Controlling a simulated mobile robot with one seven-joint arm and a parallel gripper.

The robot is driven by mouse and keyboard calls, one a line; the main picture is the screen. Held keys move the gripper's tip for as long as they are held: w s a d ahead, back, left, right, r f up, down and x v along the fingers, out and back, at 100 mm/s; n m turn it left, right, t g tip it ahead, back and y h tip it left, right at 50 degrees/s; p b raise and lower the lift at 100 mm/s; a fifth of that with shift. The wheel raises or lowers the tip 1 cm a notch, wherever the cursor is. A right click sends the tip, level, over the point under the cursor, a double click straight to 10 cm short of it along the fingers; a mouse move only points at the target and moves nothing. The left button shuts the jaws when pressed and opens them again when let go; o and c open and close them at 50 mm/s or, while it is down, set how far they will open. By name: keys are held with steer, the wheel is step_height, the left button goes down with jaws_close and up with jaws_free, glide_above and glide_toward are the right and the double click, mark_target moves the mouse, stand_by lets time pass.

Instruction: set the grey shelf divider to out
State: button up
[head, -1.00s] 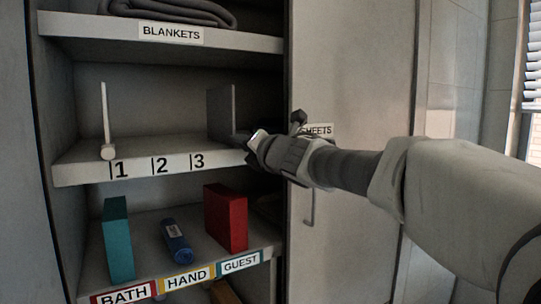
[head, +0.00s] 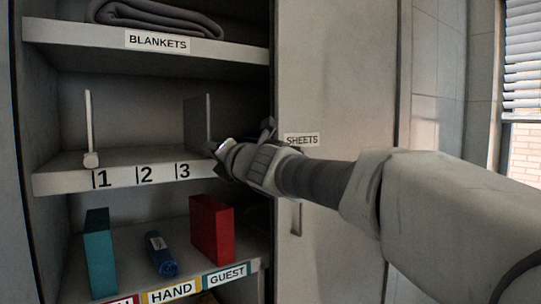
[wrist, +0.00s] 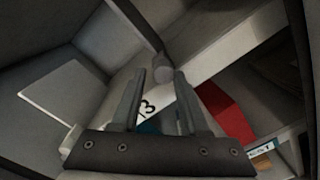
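The grey shelf divider (head: 197,120) stands upright on the middle shelf, to the right of the number 3. In the wrist view it shows nearly edge-on (wrist: 138,24), with a round grey knob (wrist: 162,73) at its front end. My gripper (head: 220,148) is at the shelf's front edge by this divider. In the wrist view my gripper (wrist: 160,80) is open, its fingers apart on either side of the knob near the tips. I cannot tell whether they touch it. In the head view my gripper hides the knob.
A pale divider (head: 89,125) with its own knob stands at number 1. The shelf edge (head: 125,178) carries 1, 2 and 3. Below are a teal box (head: 101,250), a blue roll (head: 160,254) and a red box (head: 211,228). A folded blanket (head: 155,18) lies above. A cabinet door (head: 330,70) stands right.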

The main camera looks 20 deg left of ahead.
steer(key=v, duration=1.7)
steer(key=shift+s, duration=0.25)
steer(key=shift+d, duration=0.1)
